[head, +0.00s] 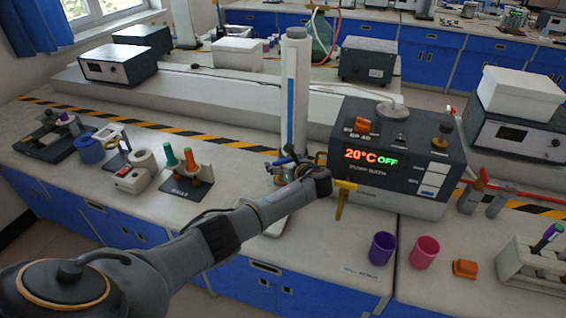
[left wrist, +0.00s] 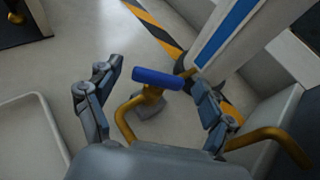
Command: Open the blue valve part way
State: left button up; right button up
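The blue valve handle (left wrist: 157,78) is a short blue bar on a brass fitting (left wrist: 150,95), with a curved brass pipe, in the left wrist view. My left gripper (left wrist: 156,71) is open, with one finger on either side of the handle and visible gaps to both. In the head view my left gripper (head: 283,168) is at the foot of a tall white column (head: 294,85) with a blue strip. There the gripper and wrist largely hide the valve. My right gripper is not in view.
A grey heating unit (head: 395,185) reading 20°C OFF stands right of the gripper. A yellow spout (head: 342,200) sticks out just right of the wrist. A white tray (head: 268,222) lies below the forearm. Purple (head: 382,250) and pink (head: 425,252) cups stand at the front right.

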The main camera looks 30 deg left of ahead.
pick_arm(q)
jog(key=v, duration=1.2)
